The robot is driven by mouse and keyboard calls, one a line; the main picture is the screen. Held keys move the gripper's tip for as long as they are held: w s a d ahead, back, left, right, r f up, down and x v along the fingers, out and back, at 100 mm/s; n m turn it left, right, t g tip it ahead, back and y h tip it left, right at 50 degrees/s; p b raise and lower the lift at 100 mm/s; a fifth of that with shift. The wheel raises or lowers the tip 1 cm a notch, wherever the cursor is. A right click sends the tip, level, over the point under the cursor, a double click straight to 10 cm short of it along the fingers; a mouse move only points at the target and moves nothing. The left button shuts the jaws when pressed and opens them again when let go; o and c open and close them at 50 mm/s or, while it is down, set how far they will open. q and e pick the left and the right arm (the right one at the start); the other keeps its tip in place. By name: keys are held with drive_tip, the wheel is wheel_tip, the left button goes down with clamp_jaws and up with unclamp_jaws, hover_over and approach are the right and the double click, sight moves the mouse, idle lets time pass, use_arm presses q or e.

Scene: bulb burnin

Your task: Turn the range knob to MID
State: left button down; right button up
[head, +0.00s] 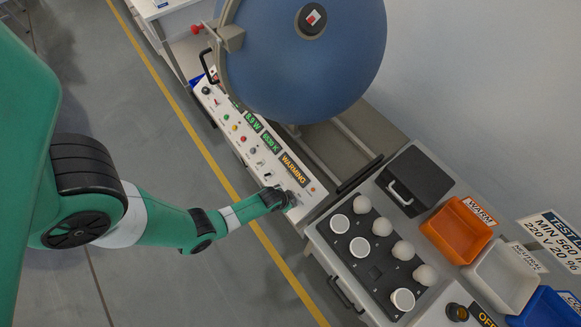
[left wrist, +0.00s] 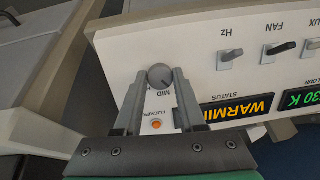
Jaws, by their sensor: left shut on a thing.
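The range knob (left wrist: 160,75) is a round grey knob near the end of the white control panel (left wrist: 125,52). The word MID shows beside it, upside down in the left wrist view. My left gripper (left wrist: 160,84) has its two fingers closed on the knob's sides. In the head view my left gripper (head: 287,198) is at the panel's near right end and hides the knob. A small mark shows on the knob's face, but I cannot tell for sure which position it points to. My right gripper is not in view.
Slide switches (left wrist: 231,55) and a lit WARMING display (head: 293,168) sit along the panel. A large blue sphere (head: 300,60) stands behind it. A tray of white bulbs (head: 320,232) and an orange bin (head: 452,236) are to the right.

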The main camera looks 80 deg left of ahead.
use_arm(q)
drive_tip(key=m, duration=0.3)
drive_tip(key=shift+m, duration=0.3)
drive_tip(key=shift+m+y, duration=0.3)
drive_tip(key=shift+m, duration=1.5)
drive_tip(key=c, duration=0.5)
unclamp_jaws()
